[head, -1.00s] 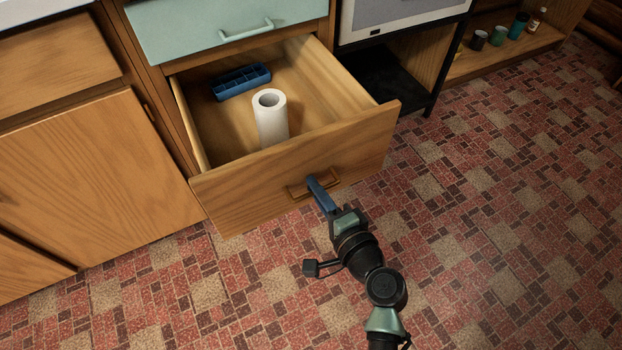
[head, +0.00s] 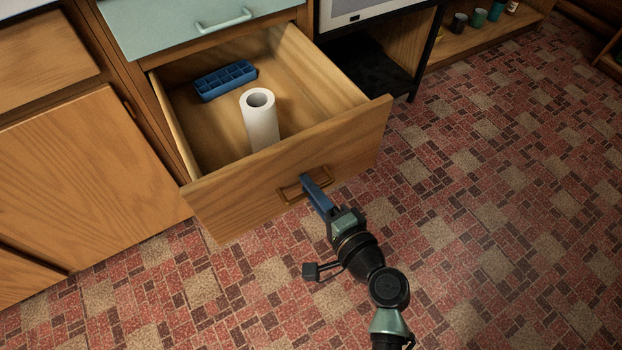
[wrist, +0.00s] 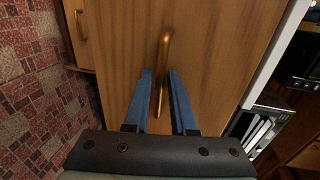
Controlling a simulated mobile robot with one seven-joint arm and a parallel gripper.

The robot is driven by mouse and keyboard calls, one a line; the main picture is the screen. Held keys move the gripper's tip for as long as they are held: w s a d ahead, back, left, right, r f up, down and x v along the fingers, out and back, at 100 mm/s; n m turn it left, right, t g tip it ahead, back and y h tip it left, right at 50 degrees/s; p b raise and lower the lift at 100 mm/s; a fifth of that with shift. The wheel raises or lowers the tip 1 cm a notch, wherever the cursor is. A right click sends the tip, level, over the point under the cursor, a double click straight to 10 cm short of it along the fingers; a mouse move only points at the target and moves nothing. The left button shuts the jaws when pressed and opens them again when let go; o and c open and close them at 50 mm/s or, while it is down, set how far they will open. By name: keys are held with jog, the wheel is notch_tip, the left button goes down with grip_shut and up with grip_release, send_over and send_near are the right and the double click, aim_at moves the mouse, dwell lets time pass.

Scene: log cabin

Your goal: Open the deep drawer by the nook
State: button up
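The deep drawer (head: 285,173) has a wooden front and stands pulled out below a pale green drawer front (head: 160,28). Its bar handle (head: 290,192) is on the outer face; in the wrist view the handle (wrist: 163,75) shows between two blue fingers. My gripper (head: 305,180) is at the handle, one finger on each side. In the wrist view my gripper (wrist: 160,80) shows narrow strips of wood between the handle and each finger, so it looks open around the handle.
Inside the drawer are a white paper roll (head: 260,120), upright, and a blue compartment tray (head: 225,82). Wooden cabinets (head: 80,180) stand to the left. A black-framed unit (head: 370,65) and a low shelf with cups (head: 490,38) are at the back right. The brick-patterned floor (head: 480,210) is clear.

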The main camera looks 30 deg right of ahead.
jog(key=s+r+p, duration=0.2)
jog(key=s, duration=1)
jog(key=shift+s+d+r, duration=0.2)
jog(key=shift+s+r, duration=0.1)
jog(key=shift+s, duration=0.05)
jog(key=shift+w, duration=0.1)
